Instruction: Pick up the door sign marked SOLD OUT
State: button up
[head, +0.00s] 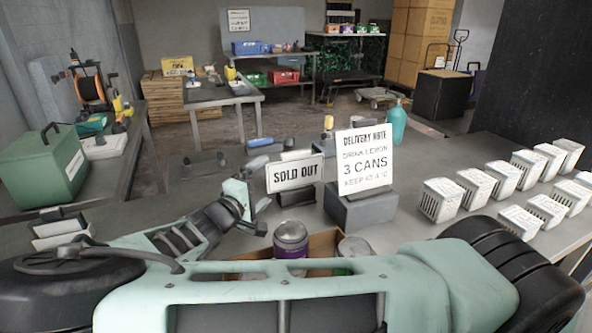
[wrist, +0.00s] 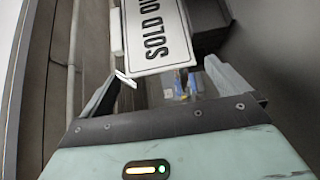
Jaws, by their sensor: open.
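The SOLD OUT door sign (head: 295,174) is a white board with black letters and a dark edge. In the head view it stands on a dark base at the middle of the grey table. In the wrist view the sign (wrist: 157,35) shows sideways, beyond and partly between my fingers. My gripper (head: 257,196) is just left of the sign in the head view. In the wrist view my gripper (wrist: 165,80) is open, with its two fingers apart and nothing held. I cannot tell whether a finger touches the sign.
A DELIVERY NOTE sign (head: 364,161) stands on a grey block (head: 358,208) right of the SOLD OUT sign. Cans (head: 291,239) sit in a brown box in front. Several white baskets (head: 441,200) fill the right side. A teal bottle (head: 393,124) stands behind.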

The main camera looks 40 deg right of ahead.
jog(key=shift+x, duration=0.8)
jog(key=c, duration=0.9)
jog(key=shift+c, duration=0.2)
